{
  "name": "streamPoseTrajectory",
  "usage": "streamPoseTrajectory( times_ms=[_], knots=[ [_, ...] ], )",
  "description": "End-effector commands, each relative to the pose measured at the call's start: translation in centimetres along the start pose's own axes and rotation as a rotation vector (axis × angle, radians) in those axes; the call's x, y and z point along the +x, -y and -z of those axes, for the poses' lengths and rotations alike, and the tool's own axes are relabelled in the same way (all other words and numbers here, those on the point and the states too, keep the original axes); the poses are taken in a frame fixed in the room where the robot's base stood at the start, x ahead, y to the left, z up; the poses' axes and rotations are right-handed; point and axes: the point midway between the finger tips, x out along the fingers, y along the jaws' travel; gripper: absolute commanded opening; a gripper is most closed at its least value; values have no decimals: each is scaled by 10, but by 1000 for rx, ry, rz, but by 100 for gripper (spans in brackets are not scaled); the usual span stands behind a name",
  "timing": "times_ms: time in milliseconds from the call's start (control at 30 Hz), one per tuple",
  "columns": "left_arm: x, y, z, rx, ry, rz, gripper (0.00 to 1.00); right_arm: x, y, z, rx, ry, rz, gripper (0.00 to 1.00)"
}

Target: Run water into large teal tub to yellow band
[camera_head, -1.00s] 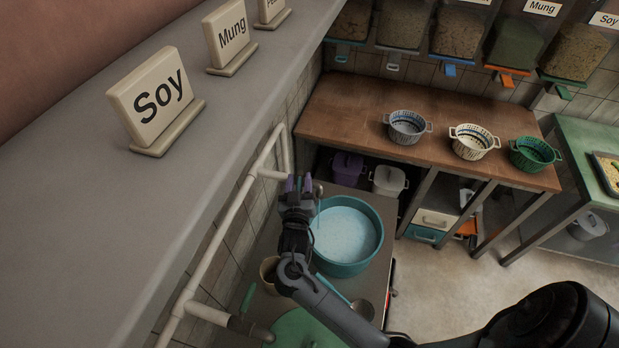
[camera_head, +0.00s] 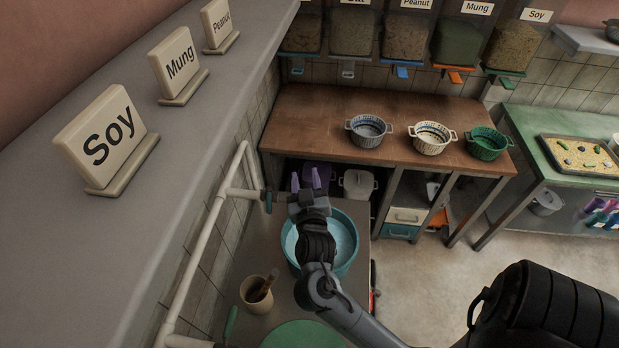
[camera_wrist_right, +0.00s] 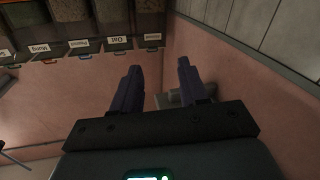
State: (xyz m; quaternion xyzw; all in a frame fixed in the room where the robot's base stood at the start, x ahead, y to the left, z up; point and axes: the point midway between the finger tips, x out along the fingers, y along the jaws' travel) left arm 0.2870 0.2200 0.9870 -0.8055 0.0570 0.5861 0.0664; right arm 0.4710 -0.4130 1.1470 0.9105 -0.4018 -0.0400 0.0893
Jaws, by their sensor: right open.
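The large teal tub (camera_head: 353,264) stands on the grey counter below the wall pipe, with pale blue water (camera_head: 345,237) inside. My right arm covers part of it. No yellow band can be made out. The white pipe (camera_head: 243,193) ends in a tap (camera_head: 268,198) with a small teal handle at the tub's upper left. My right gripper (camera_head: 306,180) is above the tub's far side, just right of the tap, fingers pointing away. In the right wrist view its purple fingers (camera_wrist_right: 160,66) are apart with nothing between them. My left gripper is out of view.
A second tap handle (camera_head: 231,321) is lower left. The wooden table (camera_head: 310,120) behind carries several baskets (camera_head: 368,130). The sign ledge (camera_head: 190,130) runs along the left.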

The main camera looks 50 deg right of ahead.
Motion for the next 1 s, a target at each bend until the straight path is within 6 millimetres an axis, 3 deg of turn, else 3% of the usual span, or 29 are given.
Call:
streamPoseTrajectory(
  times_ms=[467, 667, 767, 867, 1000],
  knots=[
    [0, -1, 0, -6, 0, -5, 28, -3, -11, 4, -1, -1, 0, 43],
    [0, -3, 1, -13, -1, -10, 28, -3, -11, 4, 39, -1, 0, 16],
    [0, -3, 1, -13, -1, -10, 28, -3, -12, 6, 137, -12, -6, 0],
    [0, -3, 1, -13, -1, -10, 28, -3, -9, 17, 301, -58, 7, 0],
    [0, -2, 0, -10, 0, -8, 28, -5, 16, 38, 602, -161, 120, 0]
  ],
)
